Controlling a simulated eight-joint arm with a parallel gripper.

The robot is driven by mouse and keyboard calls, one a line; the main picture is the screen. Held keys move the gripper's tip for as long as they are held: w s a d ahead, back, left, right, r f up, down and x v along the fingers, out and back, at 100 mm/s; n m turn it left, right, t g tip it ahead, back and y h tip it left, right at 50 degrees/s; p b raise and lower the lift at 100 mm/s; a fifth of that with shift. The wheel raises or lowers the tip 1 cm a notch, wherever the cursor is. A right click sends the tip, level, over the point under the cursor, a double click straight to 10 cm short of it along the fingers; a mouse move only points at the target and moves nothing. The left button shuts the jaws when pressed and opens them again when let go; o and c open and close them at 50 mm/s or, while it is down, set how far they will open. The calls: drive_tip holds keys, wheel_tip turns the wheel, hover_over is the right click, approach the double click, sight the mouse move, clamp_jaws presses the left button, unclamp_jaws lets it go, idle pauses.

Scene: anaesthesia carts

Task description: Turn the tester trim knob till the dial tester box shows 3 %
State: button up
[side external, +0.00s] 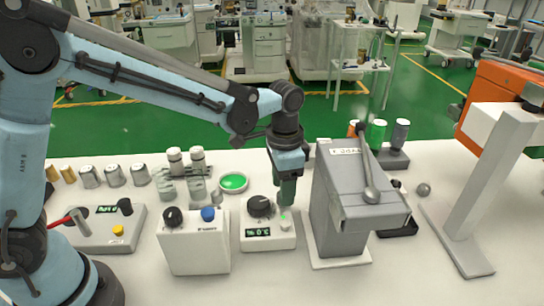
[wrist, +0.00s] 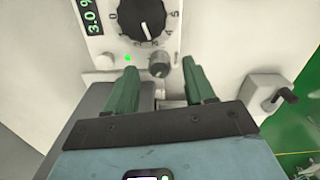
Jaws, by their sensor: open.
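The dial tester box (side external: 268,243) is white and stands on the table in the side view. Its display (wrist: 92,16) reads 3.0 % in the wrist view. The large black dial knob (wrist: 143,14) has a white pointer line near the middle of its scale. The tester trim knob (wrist: 159,62) is small and grey, just below the dial scale, beside a lit green lamp (wrist: 127,58). My gripper (wrist: 159,68) is open. Its green fingertips lie either side of the trim knob with gaps visible. In the side view my gripper (side external: 287,203) points down over the box's right part.
A tall grey device with a lever (side external: 345,205) stands close right of the tester box. A white box with black and blue knobs (side external: 194,245) stands left. A green-topped round dish (side external: 233,182) lies behind. Bare table lies in front of the tester box.

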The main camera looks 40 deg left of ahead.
wheel_tip(320, 180, up, 11)
idle(0.4)
drive_tip(key=s+a+f+n+t, duration=0.3)
drive_tip(key=s+a+n+t, duration=0.4)
drive_tip(key=s+a, duration=0.5)
drive_tip(key=shift+s+a+f, duration=0.15)
drive_tip(key=shift+f, duration=0.15)
idle(5.6)
